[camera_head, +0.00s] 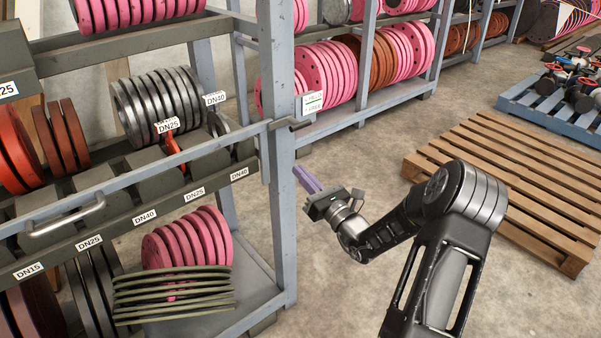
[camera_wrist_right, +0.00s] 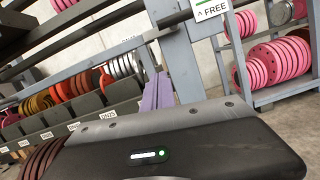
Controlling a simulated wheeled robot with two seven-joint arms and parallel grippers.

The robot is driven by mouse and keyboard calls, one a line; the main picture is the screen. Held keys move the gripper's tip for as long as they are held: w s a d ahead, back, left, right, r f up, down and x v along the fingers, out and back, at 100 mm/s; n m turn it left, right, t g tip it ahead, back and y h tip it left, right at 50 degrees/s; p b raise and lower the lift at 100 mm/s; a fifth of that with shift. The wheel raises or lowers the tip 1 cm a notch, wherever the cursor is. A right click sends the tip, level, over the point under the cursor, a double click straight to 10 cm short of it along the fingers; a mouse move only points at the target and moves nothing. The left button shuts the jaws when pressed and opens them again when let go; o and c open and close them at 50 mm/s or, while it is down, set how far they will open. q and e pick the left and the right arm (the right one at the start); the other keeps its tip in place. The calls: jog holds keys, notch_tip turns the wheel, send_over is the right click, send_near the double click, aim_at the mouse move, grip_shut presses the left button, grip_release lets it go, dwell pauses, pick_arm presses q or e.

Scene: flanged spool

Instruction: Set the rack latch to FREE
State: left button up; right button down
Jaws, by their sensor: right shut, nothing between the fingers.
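The rack latch (camera_head: 292,123) is a short dark lever at the right end of the grey retaining bar, on the rack's front post. It sticks out to the right, roughly level. A white sign (camera_head: 312,102) with small text is just above it; in the right wrist view the sign (camera_wrist_right: 210,9) reads FREE with an arrow. My right gripper (camera_head: 302,174) has purple fingers, shut and empty, below the latch and right of the post, apart from the latch. The fingers (camera_wrist_right: 157,93) point toward the rack in the wrist view, where I cannot make out the latch. My left gripper is out of view.
Pink, grey and rust-coloured flanges fill the shelves. The rack post (camera_head: 282,220) stands close left of my gripper.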

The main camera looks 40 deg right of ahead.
jog(key=n+p, duration=0.1)
jog(key=a+n+p, duration=0.1)
jog(key=p, duration=0.1)
jog(key=shift+s+f+y, duration=0.15)
jog(key=shift+f+y, duration=0.15)
